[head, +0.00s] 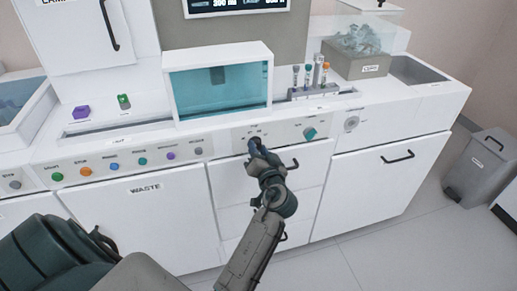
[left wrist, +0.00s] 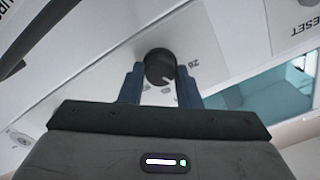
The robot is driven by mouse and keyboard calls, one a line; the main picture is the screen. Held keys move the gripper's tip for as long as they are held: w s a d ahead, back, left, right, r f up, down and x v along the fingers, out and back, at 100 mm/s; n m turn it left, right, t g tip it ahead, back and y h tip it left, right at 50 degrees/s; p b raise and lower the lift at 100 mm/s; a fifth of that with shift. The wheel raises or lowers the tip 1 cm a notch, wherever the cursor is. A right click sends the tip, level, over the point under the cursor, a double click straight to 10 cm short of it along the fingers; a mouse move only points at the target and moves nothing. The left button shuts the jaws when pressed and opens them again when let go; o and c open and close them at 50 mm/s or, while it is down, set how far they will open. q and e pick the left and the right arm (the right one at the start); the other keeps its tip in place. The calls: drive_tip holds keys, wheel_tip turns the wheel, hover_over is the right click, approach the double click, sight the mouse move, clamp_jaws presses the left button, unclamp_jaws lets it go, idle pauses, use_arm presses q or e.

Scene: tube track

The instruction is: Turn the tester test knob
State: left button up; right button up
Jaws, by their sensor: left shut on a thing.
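The tester panel (head: 285,130) is on the front of the white counter, under the glass-fronted unit. My left gripper (head: 257,146) is at the left part of this panel and hides the knob there in the head view. In the left wrist view a round black knob (left wrist: 160,66) with a white pointer mark sits between the two fingers of my left gripper (left wrist: 160,84). The gripper is shut on it, one finger on each side. A teal knob (head: 310,133) is further right on the same panel. My right gripper is not in view.
A row of coloured buttons (head: 140,162) runs along the counter front to the left, above the waste door (head: 150,225). Drawer handles are close to my left arm. Tubes in a rack (head: 315,92) stand on the counter. A grey bin (head: 480,165) stands at right.

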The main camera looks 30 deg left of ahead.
use_arm(q)
drive_tip(key=shift+m, duration=0.4)
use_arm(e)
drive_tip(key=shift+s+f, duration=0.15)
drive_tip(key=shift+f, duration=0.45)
use_arm(q)
drive_tip(key=o, duration=1)
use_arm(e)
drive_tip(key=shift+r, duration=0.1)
use_arm(q)
drive_tip(key=shift+f, duration=0.1)
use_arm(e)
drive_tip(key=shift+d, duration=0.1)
